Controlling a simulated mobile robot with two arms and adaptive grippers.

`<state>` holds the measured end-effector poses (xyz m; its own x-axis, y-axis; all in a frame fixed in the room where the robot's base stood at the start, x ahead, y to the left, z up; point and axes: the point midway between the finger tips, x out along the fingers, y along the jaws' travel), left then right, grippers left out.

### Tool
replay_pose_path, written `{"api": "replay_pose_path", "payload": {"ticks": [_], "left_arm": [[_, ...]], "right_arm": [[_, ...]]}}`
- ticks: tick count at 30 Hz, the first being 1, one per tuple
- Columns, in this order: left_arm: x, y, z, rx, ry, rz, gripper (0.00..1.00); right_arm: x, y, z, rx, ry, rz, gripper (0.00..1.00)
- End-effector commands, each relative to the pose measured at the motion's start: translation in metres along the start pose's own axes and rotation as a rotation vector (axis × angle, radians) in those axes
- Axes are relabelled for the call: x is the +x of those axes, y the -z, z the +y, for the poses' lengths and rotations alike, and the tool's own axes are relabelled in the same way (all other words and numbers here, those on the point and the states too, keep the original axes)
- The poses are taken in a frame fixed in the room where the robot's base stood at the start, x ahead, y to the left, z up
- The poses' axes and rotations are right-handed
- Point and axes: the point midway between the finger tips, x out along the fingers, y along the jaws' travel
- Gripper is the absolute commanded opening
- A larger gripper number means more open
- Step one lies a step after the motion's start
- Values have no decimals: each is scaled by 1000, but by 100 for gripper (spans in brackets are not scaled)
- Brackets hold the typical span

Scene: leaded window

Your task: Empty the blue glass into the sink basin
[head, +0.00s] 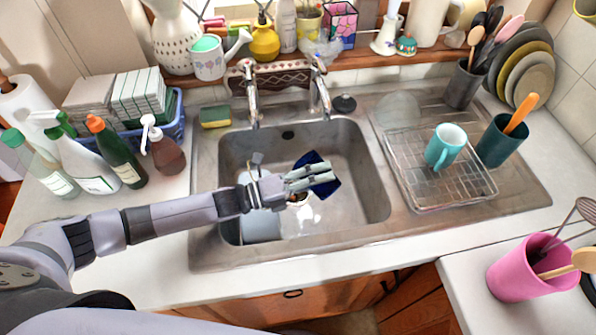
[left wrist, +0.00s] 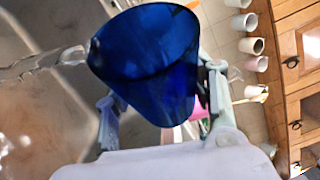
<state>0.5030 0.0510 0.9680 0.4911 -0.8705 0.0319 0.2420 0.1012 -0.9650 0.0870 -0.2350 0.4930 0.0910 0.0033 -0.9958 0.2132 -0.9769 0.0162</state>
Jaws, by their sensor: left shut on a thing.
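The dark blue glass (head: 323,190) is held over the sink basin (head: 363,190) in the head view. My left gripper (head: 314,176) is shut on it. In the left wrist view the blue glass (left wrist: 150,45) sits between the two fingers of my left gripper (left wrist: 163,105), tilted with its mouth toward the sink side. A clear, water-like stream (left wrist: 45,65) runs from its rim toward the left of that view. How much liquid is inside cannot be told. My right gripper is not in view.
The tap (head: 252,95) stands behind the basin. A wire rack (head: 425,180) with a turquoise mug (head: 446,147) is at the right. Spray bottles (head: 92,160) and other bottles stand at the left. A pink pot (head: 523,268) with utensils stands at front right.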

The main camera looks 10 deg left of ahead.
Motion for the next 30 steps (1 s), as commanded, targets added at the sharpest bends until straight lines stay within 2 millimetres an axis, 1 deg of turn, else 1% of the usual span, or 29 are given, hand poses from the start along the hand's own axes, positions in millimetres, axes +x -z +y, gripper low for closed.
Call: {"api": "replay_pose_path", "payload": {"ticks": [30], "left_arm": [[1,-3,-7,-108,48,-16,13]], "right_arm": [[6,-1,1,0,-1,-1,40]]}}
